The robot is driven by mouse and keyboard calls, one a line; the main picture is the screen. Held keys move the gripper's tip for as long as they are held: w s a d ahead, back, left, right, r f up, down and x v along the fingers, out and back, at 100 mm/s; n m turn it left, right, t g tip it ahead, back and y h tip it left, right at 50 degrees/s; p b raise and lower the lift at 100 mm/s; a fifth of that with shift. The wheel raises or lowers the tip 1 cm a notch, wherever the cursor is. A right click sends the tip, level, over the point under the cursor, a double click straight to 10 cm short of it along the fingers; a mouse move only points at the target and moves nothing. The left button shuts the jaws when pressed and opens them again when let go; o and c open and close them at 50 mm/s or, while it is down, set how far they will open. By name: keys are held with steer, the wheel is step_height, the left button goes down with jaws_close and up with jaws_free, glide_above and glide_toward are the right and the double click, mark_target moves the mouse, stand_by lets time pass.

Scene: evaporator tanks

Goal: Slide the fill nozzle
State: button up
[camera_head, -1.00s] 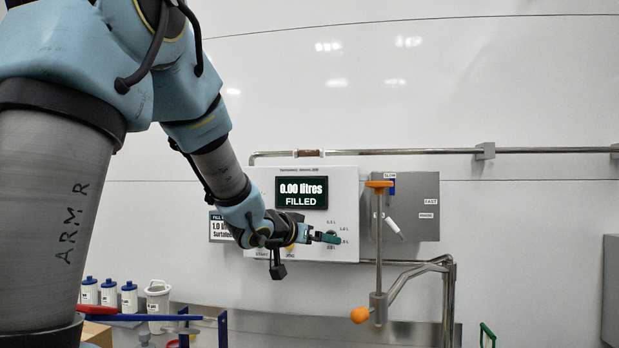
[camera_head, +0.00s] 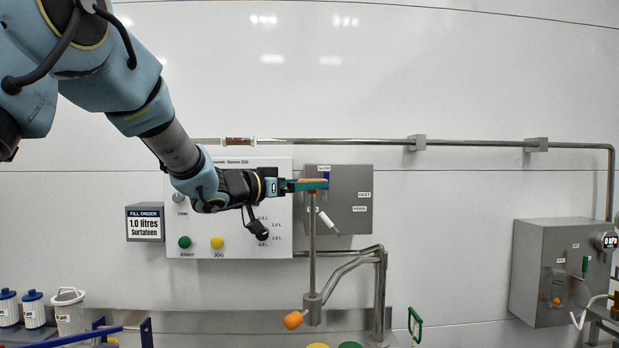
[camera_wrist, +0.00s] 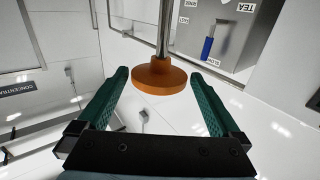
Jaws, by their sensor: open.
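The fill nozzle's upright metal rod (camera_head: 312,245) stands in front of the wall panel, with a flat orange cap on top. A second orange knob (camera_head: 293,320) sits by its lower clamp. My gripper (camera_head: 308,185) is level with the cap and comes from the left; its green fingers partly hide the cap in the head view. In the wrist view the orange cap (camera_wrist: 160,77) lies between the two open green fingers (camera_wrist: 158,72), with a visible gap on each side. The rod runs away upward from it there.
A grey switch box (camera_head: 352,200) with a white lever is close behind the rod. A control panel (camera_head: 228,245) with green and yellow buttons is at the left. Bent pipes (camera_head: 378,295) stand right of the rod. A grey box (camera_head: 545,270) is at far right.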

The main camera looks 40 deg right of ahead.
steer(key=shift+d, duration=1.05)
jaws_close()
